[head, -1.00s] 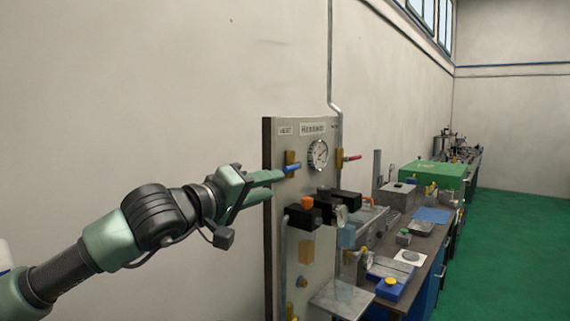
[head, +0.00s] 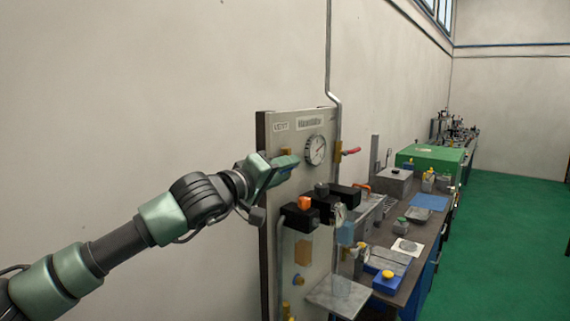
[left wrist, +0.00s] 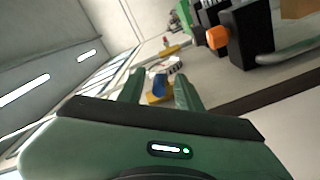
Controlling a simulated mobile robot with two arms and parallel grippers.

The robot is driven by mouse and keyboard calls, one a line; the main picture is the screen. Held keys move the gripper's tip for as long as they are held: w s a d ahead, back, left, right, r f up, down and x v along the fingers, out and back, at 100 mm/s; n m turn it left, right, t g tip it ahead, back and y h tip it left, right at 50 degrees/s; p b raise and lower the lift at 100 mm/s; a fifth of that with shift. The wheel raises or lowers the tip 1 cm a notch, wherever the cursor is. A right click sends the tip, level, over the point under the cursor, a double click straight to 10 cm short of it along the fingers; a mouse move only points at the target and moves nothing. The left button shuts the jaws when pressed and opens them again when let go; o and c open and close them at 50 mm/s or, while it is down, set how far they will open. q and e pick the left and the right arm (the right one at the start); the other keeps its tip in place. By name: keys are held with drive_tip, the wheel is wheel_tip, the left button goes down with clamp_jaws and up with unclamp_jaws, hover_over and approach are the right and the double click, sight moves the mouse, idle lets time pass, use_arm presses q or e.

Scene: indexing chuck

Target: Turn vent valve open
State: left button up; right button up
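The vent valve is on the upper left of the grey panel (head: 290,138), under the VENT label (head: 281,126). In the head view only a bit of its brass body (head: 286,151) shows; my left gripper (head: 291,164) hides its handle. In the left wrist view the blue handle (left wrist: 159,86) lies between the two fingertips of my left gripper (left wrist: 160,88). The fingers are apart, with a gap visible beside the handle. My right gripper is in neither view.
A gauge (head: 316,150) and a red-handled valve (head: 351,151) are right of the vent valve. Black blocks with an orange knob (head: 304,203) jut out below my gripper. A cluttered workbench (head: 408,232) stands to the right. The wall left of the panel is bare.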

use_arm(q)
drive_tip(key=shift+s, duration=0.1)
drive_tip(key=shift+c, duration=0.5)
clamp_jaws()
drive_tip(key=shift+r, duration=0.25)
idle(0.7)
